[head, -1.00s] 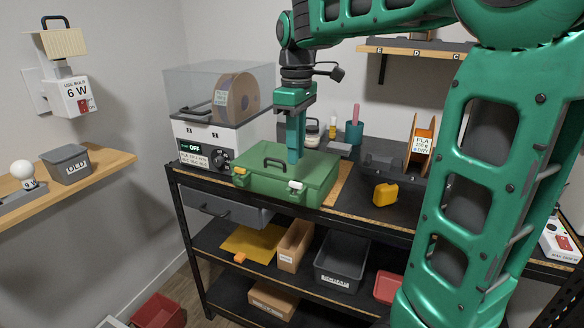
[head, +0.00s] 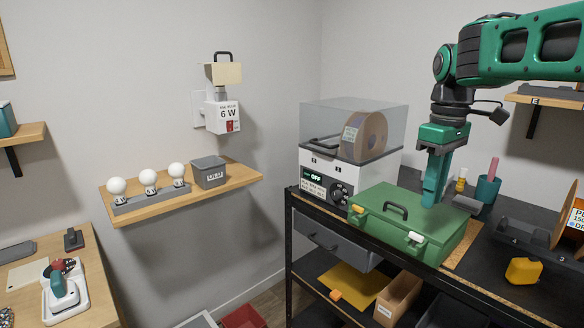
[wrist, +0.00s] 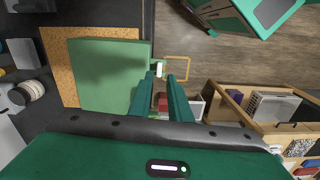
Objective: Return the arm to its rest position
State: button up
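My gripper (head: 433,198) points down in the head view, in front of or just above the lid of a closed green case (head: 385,240). I cannot tell whether the fingertips touch the lid. In the wrist view the two fingers of my gripper (wrist: 164,80) stand apart with nothing held between them. My green arm reaches in from the upper right of the head view, raised and bent down at the wrist.
A dryer box (head: 345,165) with a spool stands behind the case, its display reading OFF. A yellow block (head: 523,270) and a teal cup (head: 487,190) are on the bench (head: 478,292). A wall shelf (head: 240,180) holds bulbs and a grey bin (head: 209,172).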

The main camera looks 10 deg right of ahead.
jog(key=s+d+f+m, duration=0.2)
jog(key=s+f+m, duration=0.4)
jog(key=s, duration=0.6)
jog(key=s+d+f+m, duration=0.3)
jog(key=s+f+m, duration=0.3)
jog(key=s+f, duration=0.4)
jog(key=shift+s+d+f, duration=0.2)
jog(key=shift+s+f, duration=0.15)
jog(key=shift+s, duration=0.55)
jog(key=shift+w+f, duration=0.2)
jog(key=shift+w, duration=0.4)
